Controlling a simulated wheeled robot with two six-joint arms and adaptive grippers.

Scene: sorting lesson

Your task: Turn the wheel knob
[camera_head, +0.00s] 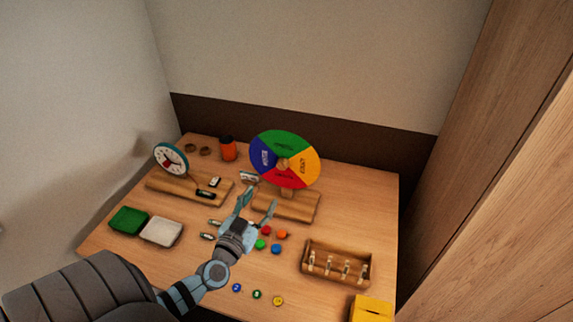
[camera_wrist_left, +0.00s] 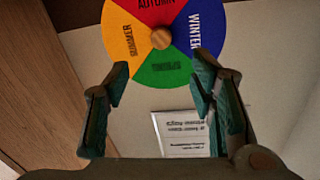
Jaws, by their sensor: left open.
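The season wheel (camera_head: 300,148) stands upright on a wooden base (camera_head: 287,207) on the table, with green, yellow, red and blue sectors. Its round wooden knob (camera_head: 283,164) is at the centre. In the left wrist view the knob (camera_wrist_left: 161,39) shows at the top middle, beyond the fingertips, with the wheel (camera_wrist_left: 162,72) around it. My left gripper (camera_head: 257,203) is open and empty, in front of the wheel and below the knob in the head view. Its fingers (camera_wrist_left: 157,80) are spread apart in the wrist view and do not touch the knob. My right gripper is not in view.
A toy clock (camera_head: 171,159) and an orange container (camera_head: 228,148) stand left of the wheel. A wooden rack (camera_head: 336,263) and a yellow box (camera_head: 371,308) are at the right. Several coloured pieces (camera_head: 276,249) lie near the gripper. Green (camera_head: 128,220) and white (camera_head: 161,231) pads lie left.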

